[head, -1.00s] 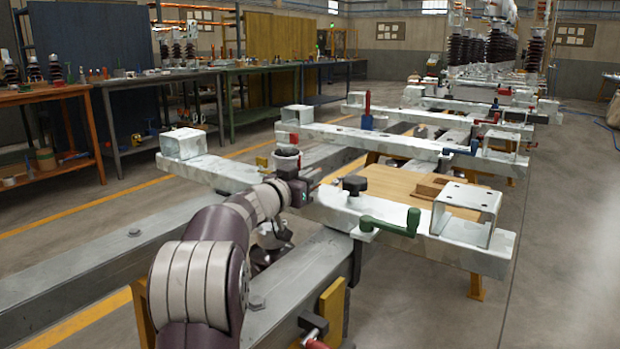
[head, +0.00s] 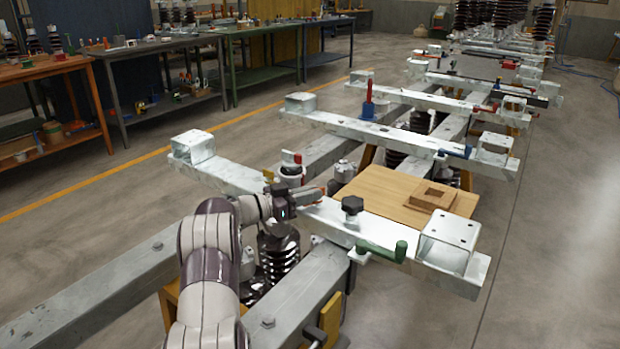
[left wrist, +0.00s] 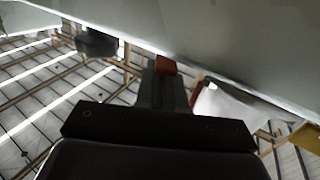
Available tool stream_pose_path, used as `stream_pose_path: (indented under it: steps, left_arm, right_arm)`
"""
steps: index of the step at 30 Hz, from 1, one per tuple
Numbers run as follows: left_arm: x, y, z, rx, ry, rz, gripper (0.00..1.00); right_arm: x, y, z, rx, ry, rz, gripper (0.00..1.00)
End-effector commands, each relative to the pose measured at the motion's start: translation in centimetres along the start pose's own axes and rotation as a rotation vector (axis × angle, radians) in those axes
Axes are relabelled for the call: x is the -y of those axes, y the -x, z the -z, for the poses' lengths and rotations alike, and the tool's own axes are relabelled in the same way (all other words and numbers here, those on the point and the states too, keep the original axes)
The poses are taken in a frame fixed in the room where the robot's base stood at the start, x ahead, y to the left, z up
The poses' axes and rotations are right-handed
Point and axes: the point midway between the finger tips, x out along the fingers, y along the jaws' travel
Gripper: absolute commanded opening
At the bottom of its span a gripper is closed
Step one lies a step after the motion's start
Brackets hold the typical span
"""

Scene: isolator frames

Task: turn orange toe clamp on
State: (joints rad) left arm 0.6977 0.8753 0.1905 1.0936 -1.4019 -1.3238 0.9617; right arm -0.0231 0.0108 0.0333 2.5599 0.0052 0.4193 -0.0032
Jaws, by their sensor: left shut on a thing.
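My left gripper (head: 318,195) is at the near galvanized crossbeam (head: 240,180), in the gap between its left part and the black knob. In the left wrist view its dark fingers (left wrist: 163,80) are shut on a small orange-red piece (left wrist: 165,65), which looks like part of the orange toe clamp, right against the beam's underside or face. My gripper hides the clamp in the head view, so its angle cannot be told. My right gripper is not in view.
A black knob (head: 352,205) and a green crank handle (head: 382,250) sit on the beam to the right. A wooden board (head: 385,195) lies behind the beam. A dark ribbed insulator (head: 279,255) is below.

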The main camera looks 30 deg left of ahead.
Motion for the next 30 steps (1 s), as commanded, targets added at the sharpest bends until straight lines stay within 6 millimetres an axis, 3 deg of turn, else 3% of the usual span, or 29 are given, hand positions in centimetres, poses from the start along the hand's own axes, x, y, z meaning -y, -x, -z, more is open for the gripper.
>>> stream_pose_path:
  steps: [3,16,19,30]
  left_arm:
    - [0.03,-0.01,0.07,0.001,0.001,-0.023,0.00]
    - [0.03,-0.04,-0.16,0.000,0.001,-0.034,0.00]
    - [0.04,-0.04,-0.15,0.001,0.001,-0.034,0.34]
    - [0.15,0.80,0.05,0.001,0.001,-0.031,0.34]
  right_arm:
    - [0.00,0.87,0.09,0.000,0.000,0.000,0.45]
    - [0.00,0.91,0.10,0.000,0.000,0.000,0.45]
    - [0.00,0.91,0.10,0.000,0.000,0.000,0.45]
    - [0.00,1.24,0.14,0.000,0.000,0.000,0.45]
